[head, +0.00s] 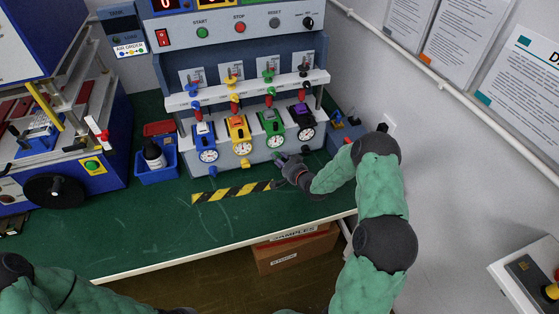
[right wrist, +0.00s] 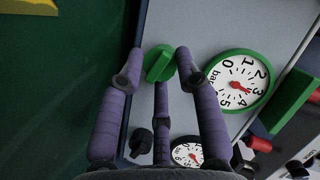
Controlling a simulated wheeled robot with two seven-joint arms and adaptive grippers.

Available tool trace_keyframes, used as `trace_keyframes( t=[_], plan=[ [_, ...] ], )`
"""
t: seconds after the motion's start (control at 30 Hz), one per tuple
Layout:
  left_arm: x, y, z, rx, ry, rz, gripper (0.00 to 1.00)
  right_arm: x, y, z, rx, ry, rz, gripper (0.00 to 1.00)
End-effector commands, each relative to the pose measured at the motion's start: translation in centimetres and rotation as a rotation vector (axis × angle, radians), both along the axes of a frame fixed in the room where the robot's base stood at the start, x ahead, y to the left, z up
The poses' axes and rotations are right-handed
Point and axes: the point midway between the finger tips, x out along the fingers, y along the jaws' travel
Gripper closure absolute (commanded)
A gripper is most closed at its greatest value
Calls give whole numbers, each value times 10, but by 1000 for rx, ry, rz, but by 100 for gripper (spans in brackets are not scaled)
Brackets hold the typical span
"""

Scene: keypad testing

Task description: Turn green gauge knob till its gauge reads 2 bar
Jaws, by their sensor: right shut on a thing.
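The green gauge knob (right wrist: 159,64) sits between the fingertips of my right gripper (right wrist: 154,66), which is shut on it. Its green-rimmed gauge (right wrist: 238,81) is right of the knob in the right wrist view; the red needle seems to point near 3, between 3 and 4. In the head view the green regulator (head: 269,120) stands between the yellow and black ones, with its white gauge dial (head: 274,142) low on its front. My right gripper (head: 281,161) is just below that dial and hides the knob. My left arm shows at the bottom left, but its gripper is out of view.
A black knob (right wrist: 141,141) and a second gauge (right wrist: 187,153) are close beside my fingers. The yellow regulator (head: 238,130) and blue regulator (head: 204,138) stand left of the green one. A striped tape (head: 231,191) marks the green bench, which is clear in front.

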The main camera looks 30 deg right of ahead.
Motion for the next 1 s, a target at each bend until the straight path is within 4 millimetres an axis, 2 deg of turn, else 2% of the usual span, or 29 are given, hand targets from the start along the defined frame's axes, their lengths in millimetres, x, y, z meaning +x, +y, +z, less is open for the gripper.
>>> trace_keyframes(
  t=[0.37,1.0],
  plan=[
    [0,0,-3,0,0,0,100,-1,5,-2,-105,31,8,99],
    [0,0,-19,0,0,0,100,-1,11,-4,-537,139,13,99]
  ],
)
